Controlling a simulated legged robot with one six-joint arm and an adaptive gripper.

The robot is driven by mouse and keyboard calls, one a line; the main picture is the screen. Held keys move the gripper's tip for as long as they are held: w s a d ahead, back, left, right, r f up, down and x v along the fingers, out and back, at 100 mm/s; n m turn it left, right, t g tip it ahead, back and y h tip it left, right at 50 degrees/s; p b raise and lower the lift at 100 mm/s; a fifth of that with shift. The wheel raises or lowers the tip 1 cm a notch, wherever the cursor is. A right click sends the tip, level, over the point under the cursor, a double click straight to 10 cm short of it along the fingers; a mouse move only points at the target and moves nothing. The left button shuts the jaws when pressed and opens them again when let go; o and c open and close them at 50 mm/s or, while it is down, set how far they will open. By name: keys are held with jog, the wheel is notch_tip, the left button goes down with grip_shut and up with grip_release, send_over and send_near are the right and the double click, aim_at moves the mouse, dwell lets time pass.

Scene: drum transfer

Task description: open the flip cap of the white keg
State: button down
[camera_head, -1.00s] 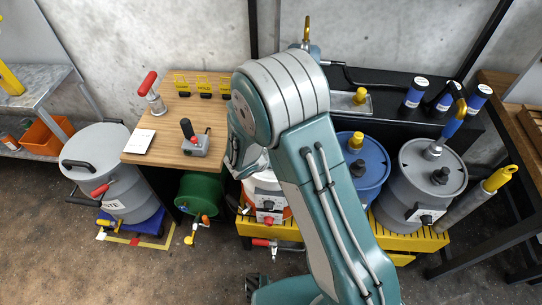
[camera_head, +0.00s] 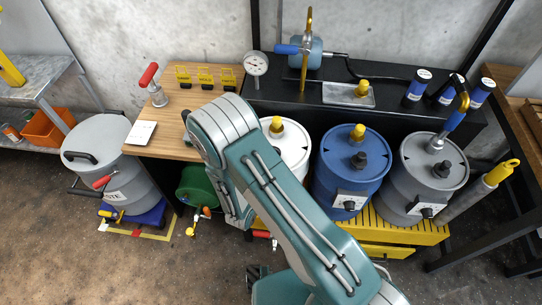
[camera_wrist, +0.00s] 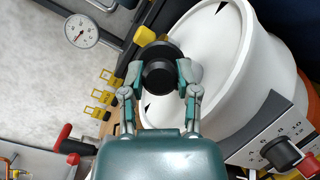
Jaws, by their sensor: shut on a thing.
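The white keg (camera_head: 292,150) stands between my arm and the blue drum, its lower part hidden by my arm. A yellow cap (camera_head: 276,126) is on its lid. In the wrist view the white keg (camera_wrist: 225,70) fills the right side, with its yellow cap (camera_wrist: 144,37) at the upper left. A round black cap (camera_wrist: 158,77) is between the fingers of my gripper (camera_wrist: 160,74). The gripper is shut on this black cap, one finger on each side. I cannot tell whether the cap is lifted.
A blue drum (camera_head: 328,175) and a grey drum (camera_head: 400,180) stand close on the right, on a yellow platform (camera_head: 432,234). A black bench (camera_head: 295,98) with a gauge (camera_head: 256,64) lies behind. A wooden table (camera_head: 180,112) is left, beside a grey bin (camera_head: 130,180).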

jog(key=shift+s+a+f+m+t+h, duration=0.1)
jog(key=shift+s+f+m+t+h, duration=0.35)
jog(key=shift+t, duration=0.3)
jog(key=shift+s+f+m+t+h, duration=0.1)
jog(key=shift+f+m+t+h, duration=0.15)
jog(key=shift+t+h, duration=0.4)
jog(key=shift+c, duration=1.8)
grip_release()
jog(key=shift+s, duration=0.1)
jog(key=v, duration=1.2)
jog(key=shift+f, duration=0.3)
